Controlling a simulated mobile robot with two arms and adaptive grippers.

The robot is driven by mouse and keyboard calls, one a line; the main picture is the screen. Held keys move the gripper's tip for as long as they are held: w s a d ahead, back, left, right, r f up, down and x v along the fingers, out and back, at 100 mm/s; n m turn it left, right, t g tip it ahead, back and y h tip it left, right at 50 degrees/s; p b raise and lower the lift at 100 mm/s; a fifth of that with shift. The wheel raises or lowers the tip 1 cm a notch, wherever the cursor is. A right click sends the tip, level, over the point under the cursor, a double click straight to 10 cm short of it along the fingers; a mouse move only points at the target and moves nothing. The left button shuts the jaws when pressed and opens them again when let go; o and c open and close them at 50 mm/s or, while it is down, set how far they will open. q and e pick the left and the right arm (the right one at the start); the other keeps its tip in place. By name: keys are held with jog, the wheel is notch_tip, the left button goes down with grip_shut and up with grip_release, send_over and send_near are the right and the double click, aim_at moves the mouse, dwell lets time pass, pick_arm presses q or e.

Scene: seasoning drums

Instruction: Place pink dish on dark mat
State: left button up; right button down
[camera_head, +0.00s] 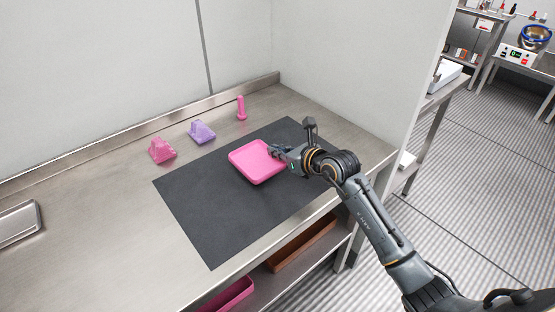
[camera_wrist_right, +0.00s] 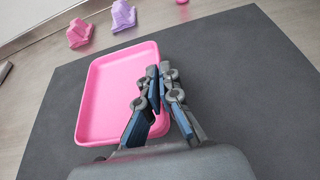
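The pink dish (camera_head: 252,164) is a shallow square tray over the middle of the dark mat (camera_head: 195,215); it looks level and appears to rest there. My right gripper (camera_head: 276,150) is at the dish's right edge. In the right wrist view, the fingers of my right gripper (camera_wrist_right: 160,76) are close together on either side of the rim of the pink dish (camera_wrist_right: 110,95), pinching it. The dark mat (camera_wrist_right: 240,80) spreads around the dish there. My left gripper is not in view.
A pink holder (camera_head: 161,150), a purple holder (camera_head: 202,132) and a pink shaker (camera_head: 241,108) stand behind the mat on the metal table (camera_head: 130,200). A metal tray (camera_head: 18,222) lies at the far left. Walls close the back; a shelf below holds trays.

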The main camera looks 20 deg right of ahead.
aim_at(278, 160)
jog(key=shift+w+d+f, duration=0.1)
jog(key=shift+w+f, duration=0.05)
jog(key=shift+f, duration=1.55)
jog(key=c, duration=2)
grip_release()
jog(key=shift+f, duration=0.25)
jog(key=shift+c, duration=0.2)
jog(key=o, duration=0.5)
jog(key=shift+r, duration=0.15)
jog(key=shift+r, duration=0.1)
jog(key=v, duration=1.2)
jog(key=shift+b, duration=0.3)
